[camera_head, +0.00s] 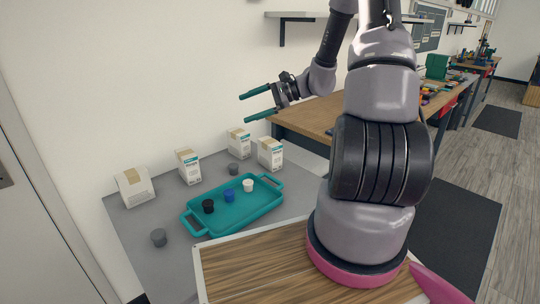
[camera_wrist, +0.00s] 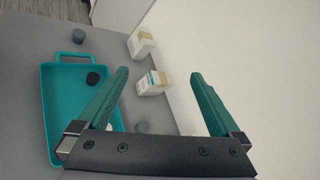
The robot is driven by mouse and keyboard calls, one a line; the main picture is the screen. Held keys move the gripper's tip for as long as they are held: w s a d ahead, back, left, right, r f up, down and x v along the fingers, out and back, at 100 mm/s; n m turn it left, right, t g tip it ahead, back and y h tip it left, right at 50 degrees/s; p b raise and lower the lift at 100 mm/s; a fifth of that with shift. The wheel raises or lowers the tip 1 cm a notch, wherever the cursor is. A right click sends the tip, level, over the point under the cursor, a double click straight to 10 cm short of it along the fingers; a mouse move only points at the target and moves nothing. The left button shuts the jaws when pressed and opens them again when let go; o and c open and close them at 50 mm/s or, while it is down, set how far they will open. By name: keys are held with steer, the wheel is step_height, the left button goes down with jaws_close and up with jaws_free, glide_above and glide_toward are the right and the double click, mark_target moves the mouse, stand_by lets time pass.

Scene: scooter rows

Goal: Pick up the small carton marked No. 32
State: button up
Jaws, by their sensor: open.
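Several small white cartons with tan tops stand on the grey table in the head view: a far-left one (camera_head: 134,187), one beside it (camera_head: 188,167), a back one (camera_head: 239,143) and a right one (camera_head: 270,153). Their numbers are too small to read, so I cannot tell which is No. 32. My gripper (camera_head: 243,109) is open and empty, raised above the table near the wall. In the wrist view, my gripper (camera_wrist: 159,74) has its green fingers spread; one carton (camera_wrist: 153,83) shows between them, farther off, and another carton (camera_wrist: 140,42) beyond it.
The wall closes off the back. A wooden workbench (camera_head: 310,112) stands behind my arm.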

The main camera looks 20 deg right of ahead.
steer(key=w+d+f+m+t, duration=0.7)
steer(key=f+m, duration=0.1)
steer(key=f, duration=0.2)
steer(key=m+t+h, duration=0.6)
steer(key=m+h, duration=0.1)
steer(key=m, duration=0.2)
glide_toward(279, 149)
steer(key=w, duration=0.1)
steer(key=w+a, duration=0.1)
steer(key=w, duration=0.1)
steer(key=w+a+r, duration=0.1)
steer(key=shift+w+a+r, duration=0.15)
steer(key=shift+w, duration=0.05)
steer(key=shift+w+f+m+h, duration=0.15)
steer(key=shift+f+m+h, duration=0.15)
steer(key=shift+m+h, duration=0.1)
steer(key=x, duration=0.5)
steer(key=shift+w+f, duration=0.1)
steer(key=shift+x, duration=2.6)
steer(key=shift+a, duration=0.1)
steer(key=c, duration=1.5)
